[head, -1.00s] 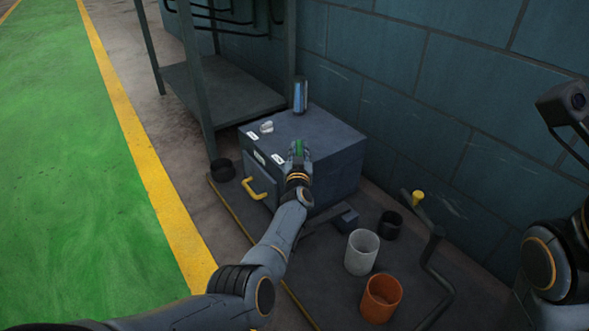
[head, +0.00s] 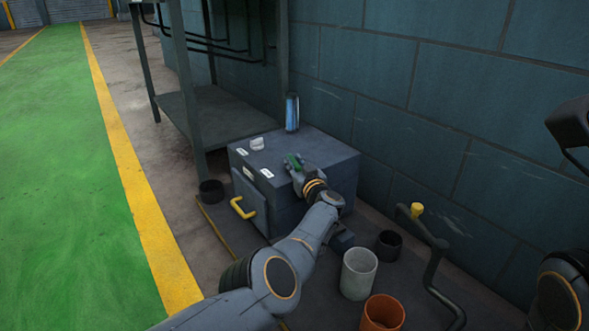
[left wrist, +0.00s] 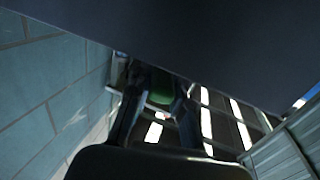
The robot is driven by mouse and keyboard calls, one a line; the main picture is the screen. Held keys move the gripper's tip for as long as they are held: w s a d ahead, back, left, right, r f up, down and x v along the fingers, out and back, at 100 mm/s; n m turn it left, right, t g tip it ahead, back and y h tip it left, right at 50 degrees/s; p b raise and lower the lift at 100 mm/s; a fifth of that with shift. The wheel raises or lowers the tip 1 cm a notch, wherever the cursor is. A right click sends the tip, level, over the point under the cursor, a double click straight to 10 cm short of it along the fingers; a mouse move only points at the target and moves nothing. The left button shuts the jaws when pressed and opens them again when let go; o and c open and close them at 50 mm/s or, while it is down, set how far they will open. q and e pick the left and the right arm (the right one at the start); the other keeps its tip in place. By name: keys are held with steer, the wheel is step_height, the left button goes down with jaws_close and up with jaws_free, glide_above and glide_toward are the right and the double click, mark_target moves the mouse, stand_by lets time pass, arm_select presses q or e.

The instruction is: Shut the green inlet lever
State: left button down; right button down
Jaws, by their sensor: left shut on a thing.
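The green inlet lever (head: 294,161) is on top of the dark grey cabinet (head: 332,159), near its front edge. My left gripper (head: 295,164) is shut on the lever and leans to the left. The fingers hide part of the lever and its base. In the left wrist view, a green patch of the lever (left wrist: 161,92) shows between the two dark fingers (left wrist: 152,103). Part of my right arm shows at the right edge of the head view, but its fingertips are not seen.
A yellow handle (head: 241,208) sticks out from the cabinet front. A blue cylinder (head: 291,112) and a pale knob (head: 257,143) stand on top. A white cup (head: 358,273), an orange cup (head: 382,313) and a black cup (head: 388,244) stand right of my arm. A crank (head: 437,245) rises beyond.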

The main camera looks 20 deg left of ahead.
arm_select(q)
steer(key=shift+w+r, duration=0.1)
stand_by(0.3)
steer(key=c, duration=1.2)
jaws_free()
